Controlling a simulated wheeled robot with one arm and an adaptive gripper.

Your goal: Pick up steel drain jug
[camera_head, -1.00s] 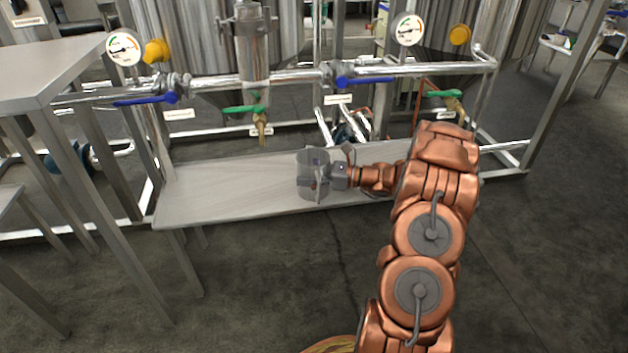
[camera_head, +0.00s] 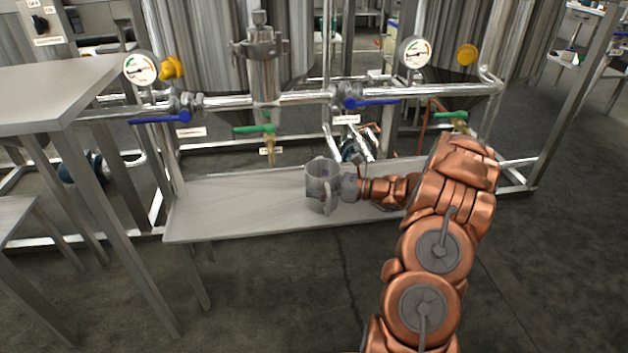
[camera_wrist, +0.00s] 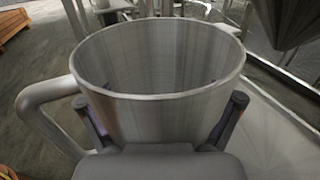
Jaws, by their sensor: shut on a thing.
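The steel drain jug (camera_head: 317,185) is at the front part of the low shelf in the head view, upright, with its handle toward the front. It also fills the middle of the wrist view (camera_wrist: 160,75), where its open rim faces me and the inside looks empty. Its handle is at the left there. My gripper (camera_head: 335,187) comes from the right, with its fingers (camera_wrist: 163,122) on both sides of the jug's wall, shut on it. In the head view I cannot tell whether the jug's base touches the shelf.
The low shelf (camera_head: 230,207) is clear to the left of the jug. Behind it are pipes with blue-handled valves (camera_head: 370,102) and a green-handled drain tap (camera_head: 256,129). A steel table (camera_head: 60,85) stands at the left. Pressure gauges (camera_head: 140,68) sit above.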

